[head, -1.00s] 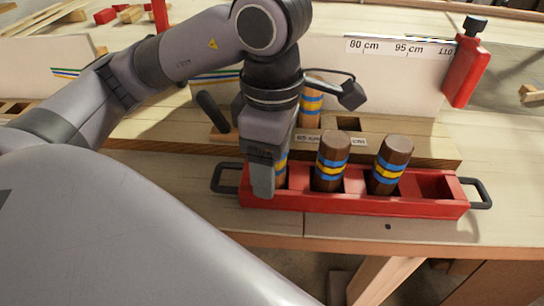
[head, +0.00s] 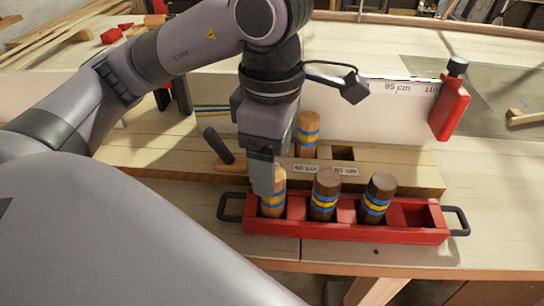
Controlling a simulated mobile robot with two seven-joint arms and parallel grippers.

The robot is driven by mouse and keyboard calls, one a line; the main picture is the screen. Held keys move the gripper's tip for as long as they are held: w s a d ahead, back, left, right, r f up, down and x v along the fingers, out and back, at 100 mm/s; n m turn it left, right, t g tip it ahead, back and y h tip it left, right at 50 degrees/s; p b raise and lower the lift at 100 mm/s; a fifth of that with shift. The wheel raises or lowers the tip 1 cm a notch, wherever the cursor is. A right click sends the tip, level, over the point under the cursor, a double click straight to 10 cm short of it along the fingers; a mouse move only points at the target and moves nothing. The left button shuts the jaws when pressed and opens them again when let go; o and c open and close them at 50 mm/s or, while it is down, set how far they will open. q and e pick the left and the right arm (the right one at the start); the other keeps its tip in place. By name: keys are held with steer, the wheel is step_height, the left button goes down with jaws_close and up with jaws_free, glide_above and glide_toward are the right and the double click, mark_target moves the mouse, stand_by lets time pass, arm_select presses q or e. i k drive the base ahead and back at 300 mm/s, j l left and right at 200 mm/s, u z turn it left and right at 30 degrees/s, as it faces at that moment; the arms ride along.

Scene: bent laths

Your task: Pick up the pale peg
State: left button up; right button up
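A pale peg (head: 274,207) with blue and yellow bands stands in the left compartment of the red tray (head: 345,232). Another pale, banded peg (head: 307,124) stands in the wooden block behind, in front of the white board. My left gripper (head: 263,182) points down at the upper left part of the pale peg in the tray and hides part of it. I cannot tell whether its fingers are apart or touch the peg. My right gripper is not in view.
Two dark brown banded pegs (head: 325,195) (head: 379,197) stand in the tray; its right compartment is empty. The wooden block (head: 400,178) has an empty hole and small cm labels. A black-handled clamp (head: 217,145) is left; a red bottle-shaped thing (head: 450,105) stands right.

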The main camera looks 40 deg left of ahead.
mark_target(307, 139)
steer(key=k, duration=1)
